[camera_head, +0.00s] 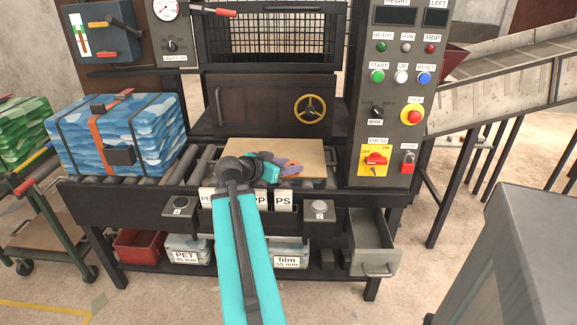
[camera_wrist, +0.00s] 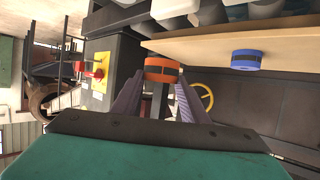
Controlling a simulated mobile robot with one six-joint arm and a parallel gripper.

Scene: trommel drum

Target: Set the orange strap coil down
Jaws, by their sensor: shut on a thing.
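The orange strap coil (camera_wrist: 161,70) is a small ring with a dark band, held between the fingertips of my gripper (camera_wrist: 160,82) in the wrist view. In the head view my gripper (camera_head: 284,168) is over the right front part of a tan board (camera_head: 240,147) on the roller table. The coil is mostly hidden by the fingers there. A blue strap coil (camera_wrist: 246,60) sits at the board in the wrist view, to the right of the orange one and apart from it. I cannot tell whether the orange coil touches the board.
A strapped blue bale (camera_head: 150,125) stands on the rollers to the left. The control panel (camera_head: 395,120) rises just right of the board. An open drawer (camera_head: 374,243) sticks out at the lower right. Label cards (camera_head: 283,199) line the table's front edge.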

